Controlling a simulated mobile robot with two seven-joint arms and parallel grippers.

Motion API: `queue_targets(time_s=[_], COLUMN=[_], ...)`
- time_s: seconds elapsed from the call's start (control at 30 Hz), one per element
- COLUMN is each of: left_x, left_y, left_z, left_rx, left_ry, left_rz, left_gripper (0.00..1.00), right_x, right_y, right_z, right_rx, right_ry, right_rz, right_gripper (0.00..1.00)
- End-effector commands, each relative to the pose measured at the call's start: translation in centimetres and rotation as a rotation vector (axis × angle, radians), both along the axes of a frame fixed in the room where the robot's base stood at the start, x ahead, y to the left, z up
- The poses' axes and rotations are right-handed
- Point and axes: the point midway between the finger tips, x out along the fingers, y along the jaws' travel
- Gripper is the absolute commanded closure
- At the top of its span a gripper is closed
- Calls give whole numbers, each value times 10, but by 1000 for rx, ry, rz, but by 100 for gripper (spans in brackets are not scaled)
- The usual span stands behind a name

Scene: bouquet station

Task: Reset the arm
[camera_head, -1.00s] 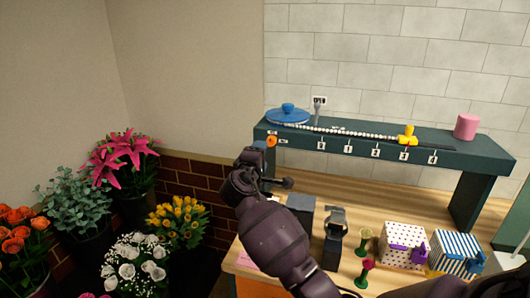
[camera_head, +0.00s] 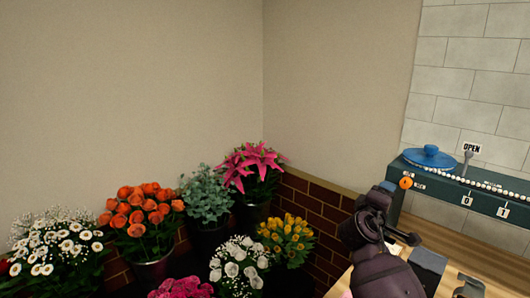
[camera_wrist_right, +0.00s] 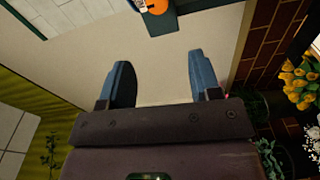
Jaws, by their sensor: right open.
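My right arm comes in from the bottom right of the head view. Its dark gripper (camera_head: 377,200) is raised beside the left end of the dark teal shelf (camera_head: 452,191), next to an orange round piece (camera_head: 405,183) there. In the right wrist view the two blue-grey fingers of this gripper (camera_wrist_right: 157,72) are spread wide with nothing between them, facing a plain pale wall. The shelf's end and the orange piece (camera_wrist_right: 153,5) show beyond the fingers at the top. My left gripper is in neither view.
Buckets of orange flowers (camera_head: 143,210), white daisies (camera_head: 62,250), pink lilies (camera_head: 252,165) and yellow tulips (camera_head: 287,238) stand along the corner at the left. A blue lidded disc (camera_head: 430,157) sits on the shelf. The wooden bench (camera_head: 465,255) lies below. The wall above is clear.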

Motion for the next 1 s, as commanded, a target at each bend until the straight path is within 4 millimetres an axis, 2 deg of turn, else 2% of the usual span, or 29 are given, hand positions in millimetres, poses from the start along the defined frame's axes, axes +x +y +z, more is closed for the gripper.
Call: queue_targets(time_s=[0.17, 0.23, 0.37, 0.47, 0.67, 0.87, 1.0], left_x=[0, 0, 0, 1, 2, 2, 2], left_y=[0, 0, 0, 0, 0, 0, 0], left_z=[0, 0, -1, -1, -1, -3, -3], left_rx=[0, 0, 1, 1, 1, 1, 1], left_ry=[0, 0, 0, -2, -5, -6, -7], left_rz=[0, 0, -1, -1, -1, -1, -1], left_gripper=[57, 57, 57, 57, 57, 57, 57], right_x=[18, 19, 10, -6, -58, -125, -179], right_y=[34, 47, 66, 78, 92, 96, 93], right_z=[9, 4, -21, -51, -120, -189, -234], right_rx=[202, 291, 466, 622, 932, 1192, 1315], right_ry=[-168, -212, -265, -292, -313, -305, -277], right_rz=[237, 323, 457, 542, 629, 609, 545], right_gripper=[42, 42, 42, 42, 42, 42, 42])
